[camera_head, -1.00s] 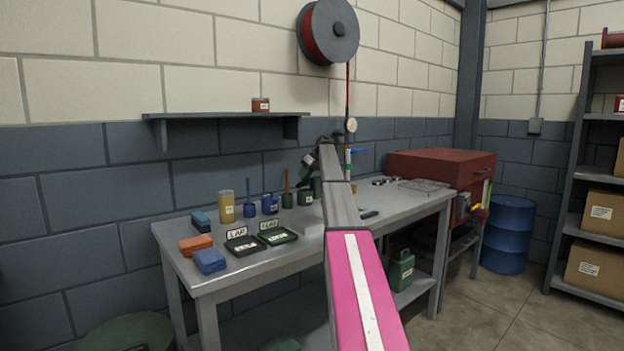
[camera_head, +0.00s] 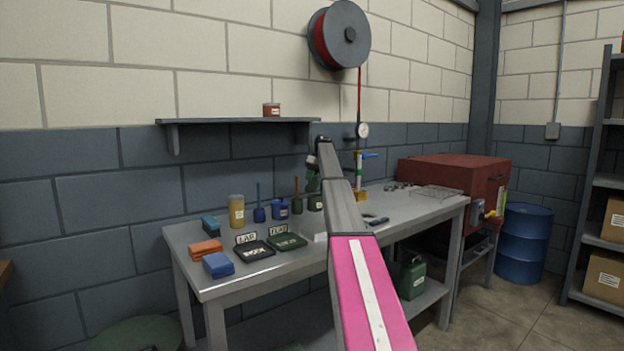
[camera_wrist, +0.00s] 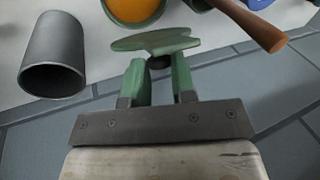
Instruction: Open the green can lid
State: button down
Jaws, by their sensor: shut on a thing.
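In the wrist view my gripper (camera_wrist: 160,66) is shut on the small dark knob of the green lid (camera_wrist: 155,42). The lid is held tilted, clear of the can below. The green can (camera_wrist: 135,22) is partly cut off by the top edge of the wrist view. Its mouth is uncovered and shows orange contents. In the head view the green can (camera_head: 315,203) stands on the bench, partly beside my arm. My gripper (camera_head: 313,172) is above it, small and partly hidden by my arm.
A grey cylinder (camera_wrist: 52,62) stands left of the can in the wrist view; a brown handle (camera_wrist: 252,24) reaches in at right. A shelf (camera_head: 235,121) hangs above.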

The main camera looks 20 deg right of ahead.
jog(key=c, duration=1)
grip_release()
jog(key=v, duration=1)
jog(key=shift+d+r, duration=0.1)
jog(key=shift+r, duration=0.25)
